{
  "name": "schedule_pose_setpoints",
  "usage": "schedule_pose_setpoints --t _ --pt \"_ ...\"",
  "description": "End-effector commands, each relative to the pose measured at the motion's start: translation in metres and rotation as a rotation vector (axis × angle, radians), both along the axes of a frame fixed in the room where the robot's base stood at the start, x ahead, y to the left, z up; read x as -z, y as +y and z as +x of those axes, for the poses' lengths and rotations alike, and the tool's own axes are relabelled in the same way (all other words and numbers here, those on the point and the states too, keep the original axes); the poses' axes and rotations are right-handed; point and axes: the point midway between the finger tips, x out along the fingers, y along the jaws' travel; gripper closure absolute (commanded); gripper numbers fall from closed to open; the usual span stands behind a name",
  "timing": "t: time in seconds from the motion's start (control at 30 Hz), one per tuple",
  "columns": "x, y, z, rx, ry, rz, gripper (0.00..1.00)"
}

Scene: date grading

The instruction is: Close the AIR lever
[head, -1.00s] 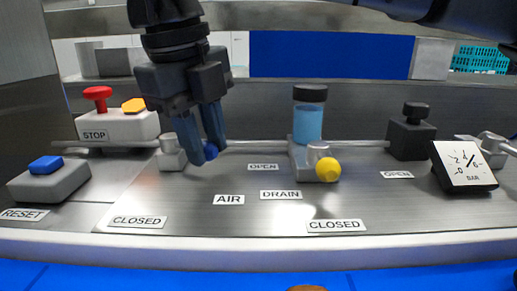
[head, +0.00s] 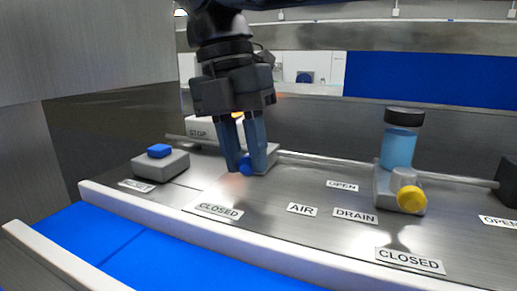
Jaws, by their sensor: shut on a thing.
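The AIR lever's blue knob (head: 245,167) shows between the fingertips of my gripper (head: 247,170). My gripper points down and is shut on the knob. The lever's grey base (head: 271,157) is mostly hidden behind the right finger. The knob is now to the left of and in front of this base. The CLOSED label (head: 218,211) lies on the panel in front of the knob, a little left. The AIR label (head: 302,209) is to the right, with an OPEN label (head: 342,186) behind it. The lever's arm is hidden, so its exact angle cannot be told.
The DRAIN valve with a yellow knob (head: 410,200) and a blue jar (head: 398,149) stand at the right. The RESET box with a blue button (head: 159,151) is at the left. The STOP box (head: 200,130) is partly hidden behind my gripper. A white rail (head: 180,217) edges the panel.

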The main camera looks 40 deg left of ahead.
Motion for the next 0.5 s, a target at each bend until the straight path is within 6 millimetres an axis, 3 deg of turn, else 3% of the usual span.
schedule_pose_setpoints --t 0.5 --pt "-0.001 0.013 -0.003 0.201 0.0 0.0 1.0"
